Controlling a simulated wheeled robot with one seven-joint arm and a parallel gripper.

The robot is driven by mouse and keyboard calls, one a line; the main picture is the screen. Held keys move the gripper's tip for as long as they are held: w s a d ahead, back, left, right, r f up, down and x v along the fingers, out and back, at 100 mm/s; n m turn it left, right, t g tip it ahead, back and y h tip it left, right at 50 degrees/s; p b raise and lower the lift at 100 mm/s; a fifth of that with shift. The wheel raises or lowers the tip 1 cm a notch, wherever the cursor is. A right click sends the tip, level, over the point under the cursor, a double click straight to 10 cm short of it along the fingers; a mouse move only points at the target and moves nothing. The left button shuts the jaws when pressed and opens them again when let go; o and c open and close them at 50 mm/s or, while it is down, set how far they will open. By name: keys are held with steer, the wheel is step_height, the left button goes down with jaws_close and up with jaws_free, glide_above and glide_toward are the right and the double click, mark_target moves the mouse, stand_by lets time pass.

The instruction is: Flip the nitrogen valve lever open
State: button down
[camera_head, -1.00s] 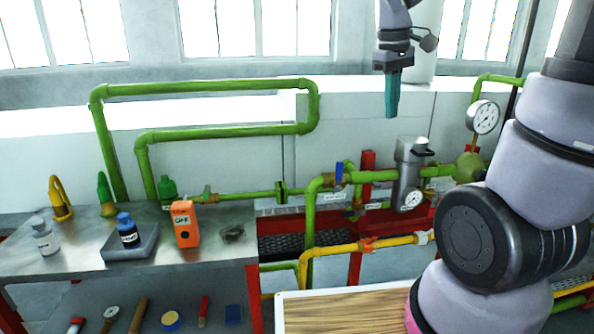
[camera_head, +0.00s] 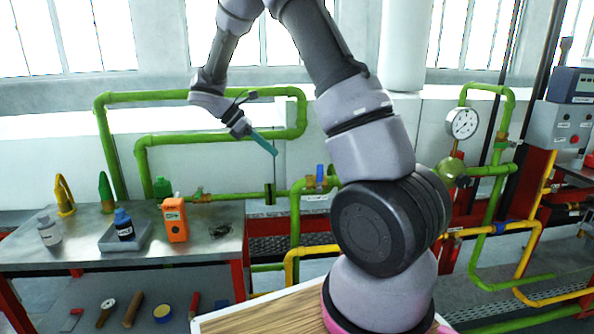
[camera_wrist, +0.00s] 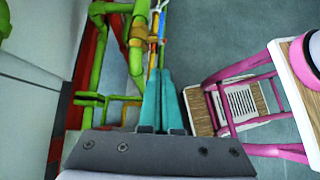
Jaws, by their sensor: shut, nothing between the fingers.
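A blue valve lever (camera_head: 320,172) stands upright at the green pipework in the head view, left of my arm. Brass fittings (camera_head: 310,182) are beside its base. Any nitrogen label is too small to read. My gripper (camera_head: 275,153) has teal fingers, shut and empty. They slant down and right, and their tips appear left of and a little above the lever, apart from it in the picture. In the wrist view my gripper (camera_wrist: 161,74) points toward green pipes and a brass fitting (camera_wrist: 138,32); a small blue part (camera_wrist: 162,22) shows beyond the tips.
Green pipes (camera_head: 215,96) loop behind my gripper. A steel bench (camera_head: 75,258) at left holds bottles and an orange device (camera_head: 174,219). A yellow pipe (camera_head: 320,251) runs below. A pressure gauge (camera_head: 462,124) stands right of my arm. A pink-framed stool (camera_wrist: 218,105) shows in the wrist view.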

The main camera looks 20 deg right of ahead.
glide_toward(320, 179)
step_height(320, 179, down, 3)
steer(key=a, duration=0.1)
steer(key=shift+s+d+f, duration=0.1)
steer(key=shift+d+f, duration=0.05)
steer(key=shift+d, duration=0.85)
steer(key=shift+s+d+f, duration=0.1)
steer(key=shift+s+d, duration=0.05)
steer(key=shift+d, duration=0.85)
steer(key=shift+d+r+y, duration=0.15)
steer(key=shift+d+y, duration=0.05)
steer(key=shift+y, duration=0.2)
